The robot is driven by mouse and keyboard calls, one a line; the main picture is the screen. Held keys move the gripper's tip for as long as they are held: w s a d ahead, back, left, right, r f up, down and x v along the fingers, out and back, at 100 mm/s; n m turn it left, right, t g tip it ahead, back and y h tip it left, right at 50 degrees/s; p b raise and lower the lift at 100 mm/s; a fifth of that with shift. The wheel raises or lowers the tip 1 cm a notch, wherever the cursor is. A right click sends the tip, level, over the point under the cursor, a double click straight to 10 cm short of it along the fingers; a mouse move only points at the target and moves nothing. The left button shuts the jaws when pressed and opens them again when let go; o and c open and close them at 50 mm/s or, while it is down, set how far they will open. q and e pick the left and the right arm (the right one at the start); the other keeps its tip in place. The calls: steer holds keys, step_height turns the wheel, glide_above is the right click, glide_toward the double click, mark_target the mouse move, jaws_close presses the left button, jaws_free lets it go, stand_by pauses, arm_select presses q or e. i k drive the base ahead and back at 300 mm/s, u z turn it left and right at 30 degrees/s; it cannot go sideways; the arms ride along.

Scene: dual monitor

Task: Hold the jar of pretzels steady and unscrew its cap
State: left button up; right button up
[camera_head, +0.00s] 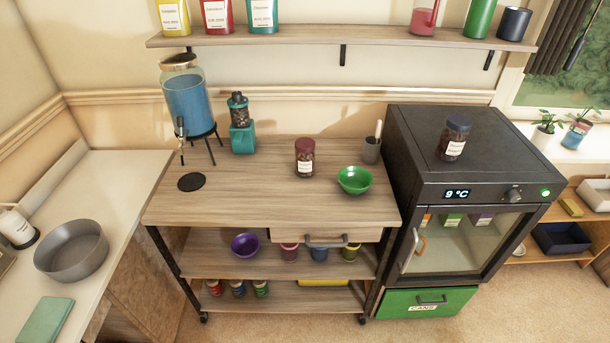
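A small jar (305,160) with dark brown contents, a white label and a maroon cap stands upright on the wooden cart top. A similar jar (453,141) with a dark blue cap stands on top of the black mini fridge (480,192). Both caps sit on their jars. The labels are too small to read, so I cannot tell which jar holds the pretzels. Neither of my grippers is in view.
On the cart top (250,205), a green bowl (354,180) and a grey cup (371,150) stand right of the maroon-capped jar. A blue drink dispenser (188,102) and a teal grinder (242,138) stand at the left. The cart's front middle is clear.

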mark_target(305, 164)
steer(key=z, duration=0.85)
steer(key=i, duration=1.35)
steer(key=u, duration=0.4)
